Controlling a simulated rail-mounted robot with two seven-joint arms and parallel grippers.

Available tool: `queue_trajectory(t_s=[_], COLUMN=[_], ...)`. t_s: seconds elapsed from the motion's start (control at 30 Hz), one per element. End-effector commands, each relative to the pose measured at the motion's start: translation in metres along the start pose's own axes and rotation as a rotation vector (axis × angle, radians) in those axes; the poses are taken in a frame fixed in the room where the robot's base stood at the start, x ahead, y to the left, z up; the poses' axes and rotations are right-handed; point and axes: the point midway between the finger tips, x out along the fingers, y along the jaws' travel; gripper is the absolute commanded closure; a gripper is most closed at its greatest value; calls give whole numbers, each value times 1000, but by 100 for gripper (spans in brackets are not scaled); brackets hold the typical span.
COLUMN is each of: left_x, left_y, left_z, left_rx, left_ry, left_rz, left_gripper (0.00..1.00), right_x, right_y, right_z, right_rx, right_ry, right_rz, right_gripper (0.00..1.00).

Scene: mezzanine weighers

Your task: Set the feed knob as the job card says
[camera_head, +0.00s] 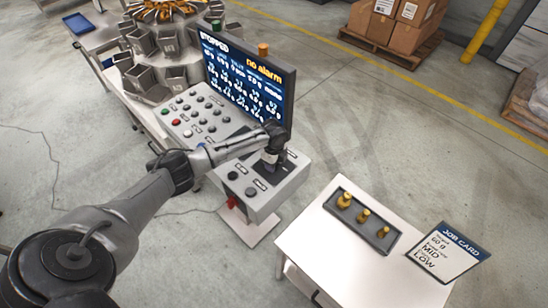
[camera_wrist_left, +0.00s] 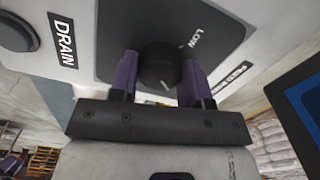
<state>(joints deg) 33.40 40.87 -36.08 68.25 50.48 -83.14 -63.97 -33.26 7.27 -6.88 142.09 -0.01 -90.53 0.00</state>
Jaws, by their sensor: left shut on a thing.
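The dark round feed knob (camera_wrist_left: 157,66) sits on a dark plate in the left wrist view, with LOW printed beside it and a partly hidden FEED label. A pale pointer line shows on the knob's face, toward the bottom of the picture. My left gripper (camera_wrist_left: 160,82) is shut on the knob, one purple finger on each side. In the head view my left gripper (camera_head: 268,160) is at the console's right part and hides the knob. The job card (camera_head: 446,252) stands on the white table and shows 60 g, MID and LOW; its smaller line labels are hard to read.
The console (camera_head: 262,196) carries several buttons and a screen (camera_head: 243,78) reading STOPPED and no alarm. A DRAIN button (camera_wrist_left: 17,32) is near the knob. The white table (camera_head: 335,262) holds a tray (camera_head: 381,240) with 3 brass weights. Floor between console and pallets is clear.

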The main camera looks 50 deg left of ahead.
Motion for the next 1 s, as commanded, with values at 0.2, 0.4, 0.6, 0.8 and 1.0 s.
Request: queue_trajectory(t_s=[0.2, 0.4, 0.6, 0.8, 1.0], left_x=[-6, -4, -3, -2, -2], left_y=[0, 0, 0, 0, 0], left_z=[-1, -1, -1, -1, -1], left_rx=[-208, -383, -528, -629, -686], left_ry=[2, 1, 1, 2, 1], left_rz=[3, 2, 1, 1, 0], left_gripper=[80, 80, 80, 80, 80], right_x=[-29, -44, -55, -62, -66], right_y=[1, 0, -1, 0, 0], right_z=[-9, -15, -18, -21, -22], right_rx=[2, 7, 10, 10, 9], right_ry=[1, 1, 2, 2, 2], right_rz=[-1, -5, -8, -8, -7], right_gripper=[57, 57, 57, 57, 57])
